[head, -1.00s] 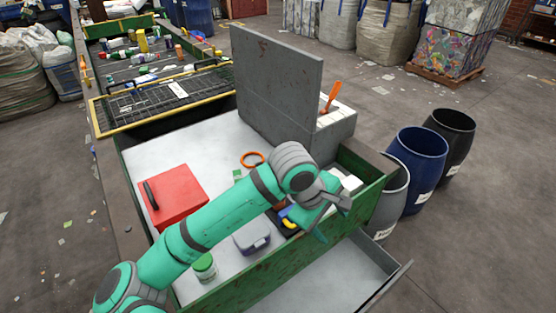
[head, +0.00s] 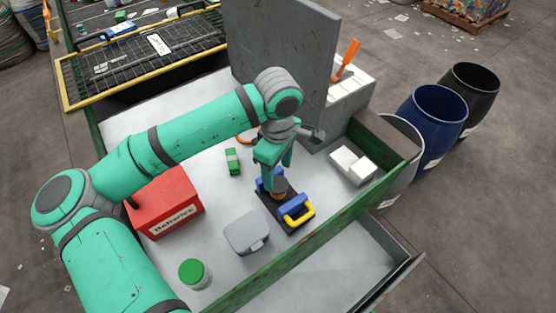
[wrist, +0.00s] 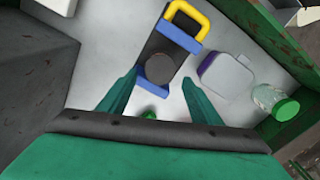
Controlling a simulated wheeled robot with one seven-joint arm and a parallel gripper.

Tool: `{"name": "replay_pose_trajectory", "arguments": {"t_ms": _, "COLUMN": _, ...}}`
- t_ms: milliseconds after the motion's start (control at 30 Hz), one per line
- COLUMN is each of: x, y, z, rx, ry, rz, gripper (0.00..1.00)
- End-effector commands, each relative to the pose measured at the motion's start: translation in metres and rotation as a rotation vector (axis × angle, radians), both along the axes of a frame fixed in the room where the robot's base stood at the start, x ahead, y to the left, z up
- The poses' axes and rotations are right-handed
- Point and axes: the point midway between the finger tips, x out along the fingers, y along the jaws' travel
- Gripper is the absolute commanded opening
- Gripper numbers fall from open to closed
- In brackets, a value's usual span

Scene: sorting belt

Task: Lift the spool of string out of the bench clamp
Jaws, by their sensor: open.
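The bench clamp (head: 293,217) lies on the white bench top, with a dark base, blue jaws and a yellow handle. The spool of string (head: 279,189) shows as a small brown-orange piece between the blue jaws, partly hidden by my gripper (head: 276,172). In the wrist view the spool (wrist: 160,67) is a dark grey disc seen from above, between the two blue jaws of the clamp (wrist: 172,46). My gripper (wrist: 160,78) is open, its green fingers apart to either side of the spool in this view. It points down above the clamp; I cannot tell the remaining height.
A grey-lidded box (head: 247,233) and a green-lidded jar (head: 194,274) stand near the clamp. A red batteries box (head: 166,205) is at left, a green pack (head: 232,161) behind. A tall grey panel (head: 280,65) rises at the back.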

Motion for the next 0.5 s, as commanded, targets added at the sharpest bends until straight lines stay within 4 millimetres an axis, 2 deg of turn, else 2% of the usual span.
{"name": "replay_pose_trajectory", "arguments": {"t_ms": 300, "x": 0.0, "y": -0.001, "z": -0.052, "rx": 0.0, "ry": 0.0, "rz": -0.002, "gripper": 0.58}}
{"name": "replay_pose_trajectory", "arguments": {"t_ms": 500, "x": 0.0, "y": -0.001, "z": -0.07, "rx": -0.001, "ry": -0.002, "rz": -0.001, "gripper": 0.58}}
